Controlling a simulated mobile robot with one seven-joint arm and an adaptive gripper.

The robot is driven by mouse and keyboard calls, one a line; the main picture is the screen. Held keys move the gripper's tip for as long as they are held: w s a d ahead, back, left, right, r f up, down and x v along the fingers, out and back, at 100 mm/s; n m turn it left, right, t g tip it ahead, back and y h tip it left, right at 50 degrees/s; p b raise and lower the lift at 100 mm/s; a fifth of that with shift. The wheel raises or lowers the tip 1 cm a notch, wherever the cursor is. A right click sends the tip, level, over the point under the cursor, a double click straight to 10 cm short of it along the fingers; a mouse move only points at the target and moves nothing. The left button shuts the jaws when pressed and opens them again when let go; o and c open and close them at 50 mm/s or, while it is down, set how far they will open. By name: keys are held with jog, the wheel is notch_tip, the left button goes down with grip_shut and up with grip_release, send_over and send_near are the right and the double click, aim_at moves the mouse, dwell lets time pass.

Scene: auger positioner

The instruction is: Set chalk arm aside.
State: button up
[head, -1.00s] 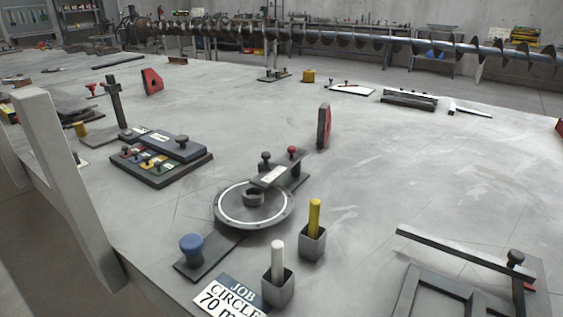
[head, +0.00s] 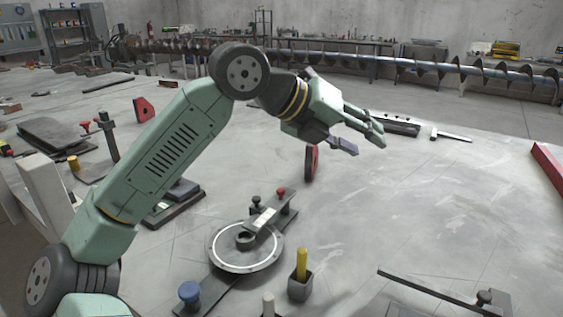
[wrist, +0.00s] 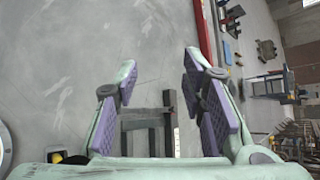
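Which part is the chalk arm is not marked. A round disc with a white ring (head: 246,262) carries a short plate with a black and a red knob (head: 262,217); a flat arm with a blue knob (head: 190,292) runs out at its lower left. A long dark bar (head: 430,286) with a black knob lies at the lower right; a dark frame (wrist: 145,118) shows in the wrist view.
A red upright piece (head: 312,163) stands behind the disc. A red bar (head: 549,164) lies at the right edge. A white post (head: 48,187) stands at the left. A long auger (head: 400,62) spans the back. The table right of centre is mostly clear.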

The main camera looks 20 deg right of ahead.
jog(key=w+f+n+t+y, duration=0.2)
jog(key=w+f+y, duration=0.2)
jog(key=w, duration=0.1)
jog(key=n+t+y+p, duration=0.2)
jog(key=n+t+y, duration=0.15)
jog(key=y, duration=0.35)
send_near(281, 189)
jog(key=shift+n+g, duration=0.35)
jog(key=p+x, duration=0.2)
jog(key=x, duration=0.6)
jog(key=shift+w, duration=0.2)
grip_shut()
